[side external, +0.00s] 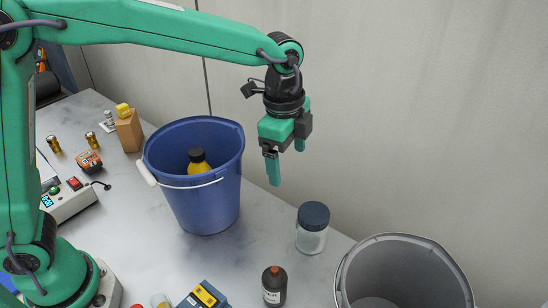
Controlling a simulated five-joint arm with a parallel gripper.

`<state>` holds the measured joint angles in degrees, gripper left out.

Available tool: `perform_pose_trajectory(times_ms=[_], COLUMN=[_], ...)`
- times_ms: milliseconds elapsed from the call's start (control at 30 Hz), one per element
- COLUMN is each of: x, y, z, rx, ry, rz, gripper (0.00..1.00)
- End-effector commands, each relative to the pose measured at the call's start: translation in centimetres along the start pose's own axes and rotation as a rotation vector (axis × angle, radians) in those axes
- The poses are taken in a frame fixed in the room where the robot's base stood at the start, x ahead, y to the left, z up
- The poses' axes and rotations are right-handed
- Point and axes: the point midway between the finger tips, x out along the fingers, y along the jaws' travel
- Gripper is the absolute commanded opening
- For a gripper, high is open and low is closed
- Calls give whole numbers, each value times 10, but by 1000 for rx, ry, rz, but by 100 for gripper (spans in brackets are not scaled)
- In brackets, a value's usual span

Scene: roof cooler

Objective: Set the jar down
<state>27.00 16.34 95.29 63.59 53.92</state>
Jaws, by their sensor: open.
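A clear jar (312,238) with a dark blue-grey lid stands upright on the pale marbled table, near its back edge by the wall. My gripper (286,165) is open and empty, with its green fingers pointing down. It hangs above the table, up and to the left of the jar in the picture, apart from it. The jar is fully in view.
A blue bucket (190,210) holding a yellow bottle (199,168) with a black cap stands left of the jar. A grey bucket (405,245) stands at the right. A dark bottle (274,285) with an orange tip is in front of the jar. Free table lies between the blue bucket and the jar.

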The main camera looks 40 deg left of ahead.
Motion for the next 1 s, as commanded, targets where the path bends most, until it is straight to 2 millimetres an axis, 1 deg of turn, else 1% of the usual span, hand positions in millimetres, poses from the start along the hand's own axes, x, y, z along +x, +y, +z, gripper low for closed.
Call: perform_pose_trajectory(times_ms=[33, 200, 367, 500, 700, 867, 1000], x=[-11, -36, -55, -66, -76, -77, -74], y=[2, 13, 29, 46, 74, 98, 120], z=[14, 56, 93, 123, 162, 190, 211], rx=[-58, -254, -436, -595, -820, -998, -1150], ry=[11, 42, 75, 107, 158, 203, 247], rz=[-18, -66, -109, -146, -199, -240, -275], gripper=[86, 86, 86, 86, 86, 86, 86])
